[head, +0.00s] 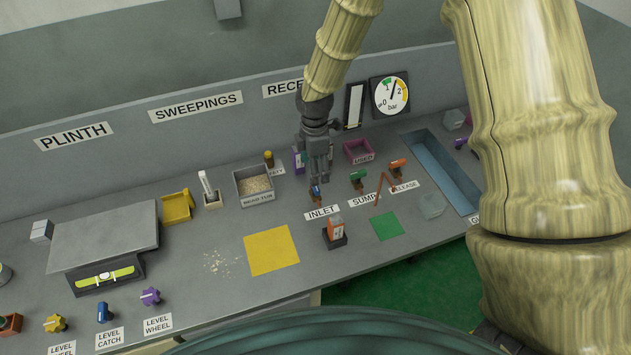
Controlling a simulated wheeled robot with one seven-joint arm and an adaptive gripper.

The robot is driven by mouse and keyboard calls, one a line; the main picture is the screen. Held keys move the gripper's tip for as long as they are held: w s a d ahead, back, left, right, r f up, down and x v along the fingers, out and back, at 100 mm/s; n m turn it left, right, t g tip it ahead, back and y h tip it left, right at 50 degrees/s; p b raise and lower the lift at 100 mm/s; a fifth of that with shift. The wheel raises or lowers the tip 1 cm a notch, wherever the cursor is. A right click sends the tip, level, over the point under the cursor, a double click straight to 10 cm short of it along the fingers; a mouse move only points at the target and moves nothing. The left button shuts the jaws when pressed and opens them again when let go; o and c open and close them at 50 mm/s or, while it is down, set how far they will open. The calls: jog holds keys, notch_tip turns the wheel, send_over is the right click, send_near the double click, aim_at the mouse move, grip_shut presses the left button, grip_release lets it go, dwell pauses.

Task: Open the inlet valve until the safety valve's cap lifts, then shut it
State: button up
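The blue inlet valve handle (316,192) stands on the bench behind the INLET label (322,212). My gripper (319,182) points down at the handle, its fingertips close around or just beside it. Contact and finger gap are too small to tell. The round pressure gauge (390,95) on the back panel has its needle pointing up and slightly right, between the 1 and 2 marks. A small fitting with a brownish-yellow top (268,158) stands left of my gripper; it may be the safety valve, and I cannot tell whether its cap is lifted.
A green handle (358,178) and an orange handle (396,168) stand right of the inlet. An orange-and-white device (335,231) stands in front. A grain-filled tub (238,188) is at left. The yellow mat (271,250) is clear.

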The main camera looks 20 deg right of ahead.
jog(key=shift+f, duration=3.4)
jog(key=shift+p, duration=0.3)
jog(key=c, duration=1)
